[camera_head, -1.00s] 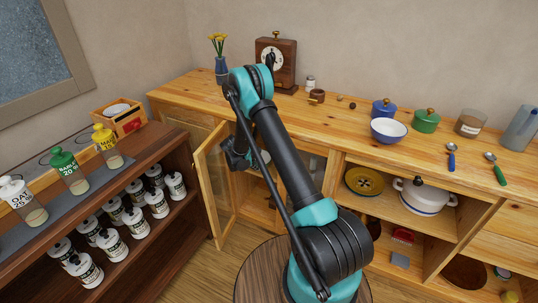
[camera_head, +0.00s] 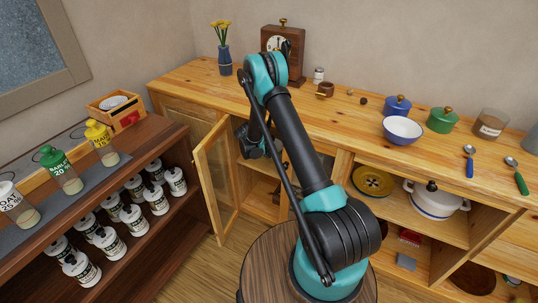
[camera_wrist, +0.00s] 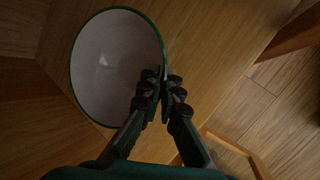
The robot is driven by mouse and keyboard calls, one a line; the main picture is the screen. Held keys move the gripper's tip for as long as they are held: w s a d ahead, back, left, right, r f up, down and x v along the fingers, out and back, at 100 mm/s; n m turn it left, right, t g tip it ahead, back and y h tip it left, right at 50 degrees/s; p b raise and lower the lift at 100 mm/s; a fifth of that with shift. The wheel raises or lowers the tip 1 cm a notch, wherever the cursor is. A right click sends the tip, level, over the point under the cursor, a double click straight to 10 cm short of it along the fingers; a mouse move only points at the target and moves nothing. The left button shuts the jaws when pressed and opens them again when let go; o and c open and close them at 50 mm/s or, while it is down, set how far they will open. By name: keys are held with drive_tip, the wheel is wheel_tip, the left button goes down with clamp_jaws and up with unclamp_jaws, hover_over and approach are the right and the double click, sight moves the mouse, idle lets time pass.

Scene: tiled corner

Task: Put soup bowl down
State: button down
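The soup bowl (camera_wrist: 100,65), pale inside with a green rim, fills the upper left of the wrist view over a wooden surface. My gripper (camera_wrist: 162,78) has its dark fingers close together on the bowl's right rim, one inside and one outside, and looks shut on it. In the head view my gripper end is low behind my arm, by the cabinet opening with the open glass door (camera_head: 218,175). My arm and the cabinet hide the bowl there. I cannot tell whether the bowl's base touches the wood.
On the counter (camera_head: 335,115) stand a clock (camera_head: 284,52), a vase (camera_head: 225,60), a blue-and-white bowl (camera_head: 402,131), lidded pots and spoons. An open shelf holds a yellow plate (camera_head: 373,181) and a white pot (camera_head: 436,199). A rack of jars (camera_head: 130,185) stands left; a round stool (camera_head: 262,265) is in front.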

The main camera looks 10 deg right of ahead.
drive_tip(key=shift+f, duration=0.15)
drive_tip(key=c, duration=1.7)
unclamp_jaws()
drive_tip(key=v, duration=1.2)
drive_tip(key=shift+r, duration=0.2)
